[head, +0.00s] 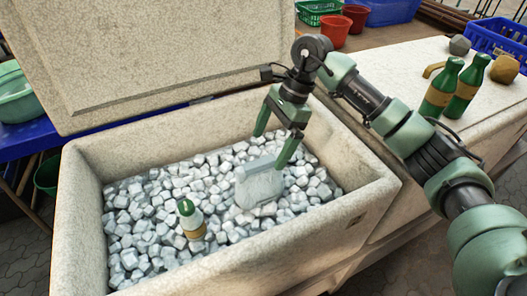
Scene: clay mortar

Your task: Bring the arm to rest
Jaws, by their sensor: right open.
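My right gripper (277,149) hangs over the open cooler (78,208), its green fingers spread apart and empty. Its arm comes in from the right. Below it, a pale whitish block (258,187) with a raised top edge stands in the ice (150,234); the fingertips are close above it, and I cannot tell whether one touches it. My left gripper is not in view.
The cooler's lid (160,55) stands open at the back. Two green bottles (441,88) stand on the pale counter (400,60) at right, near stone-like lumps (503,69) and a blue crate (498,40). Red buckets (335,30) stand behind. The cooler's walls surround the gripper's space.

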